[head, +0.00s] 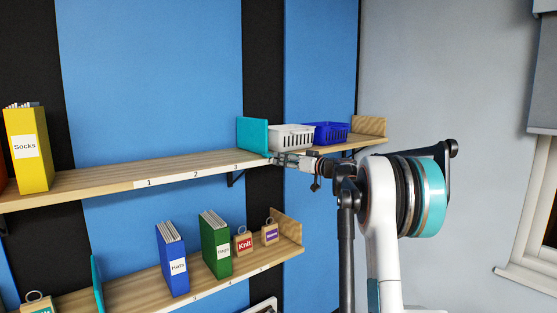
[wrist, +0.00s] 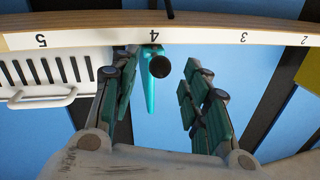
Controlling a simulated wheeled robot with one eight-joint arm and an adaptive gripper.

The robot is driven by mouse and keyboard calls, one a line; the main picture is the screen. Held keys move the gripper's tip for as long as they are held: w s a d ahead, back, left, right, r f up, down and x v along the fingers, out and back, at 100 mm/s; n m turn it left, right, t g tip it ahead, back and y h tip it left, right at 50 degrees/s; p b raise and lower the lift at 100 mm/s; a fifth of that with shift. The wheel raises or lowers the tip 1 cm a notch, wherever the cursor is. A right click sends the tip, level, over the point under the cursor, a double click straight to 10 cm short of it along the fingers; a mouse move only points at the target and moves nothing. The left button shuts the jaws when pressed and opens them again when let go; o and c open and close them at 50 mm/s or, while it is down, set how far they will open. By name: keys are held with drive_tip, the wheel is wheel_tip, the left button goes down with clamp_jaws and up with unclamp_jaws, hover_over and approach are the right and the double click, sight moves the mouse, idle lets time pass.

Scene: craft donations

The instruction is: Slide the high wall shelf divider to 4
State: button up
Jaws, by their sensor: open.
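The high wall shelf (head: 100,177) carries number labels along its front edge. Its teal divider (head: 252,134) stands upright to the right of label 3, beside a white basket (head: 291,136). In the wrist view, which is turned over, the divider (wrist: 150,92) shows edge-on at label 4 (wrist: 152,37), with a dark round knob (wrist: 159,66) in front of it. My gripper (head: 277,159) is at the shelf's front edge by the divider. In the wrist view the gripper (wrist: 160,84) is open, its fingers either side of the divider, the left finger nearer. Contact cannot be told.
A blue basket (head: 331,132) stands right of the white one, near the shelf's end board (head: 369,126). A yellow Socks binder (head: 27,148) stands far left. The lower shelf (head: 205,284) holds binders and tags. The high shelf is bare between the Socks binder and the divider.

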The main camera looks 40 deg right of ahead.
drive_tip(key=s+d, duration=0.1)
drive_tip(key=s, duration=0.7)
drive_tip(key=shift+d, duration=0.3)
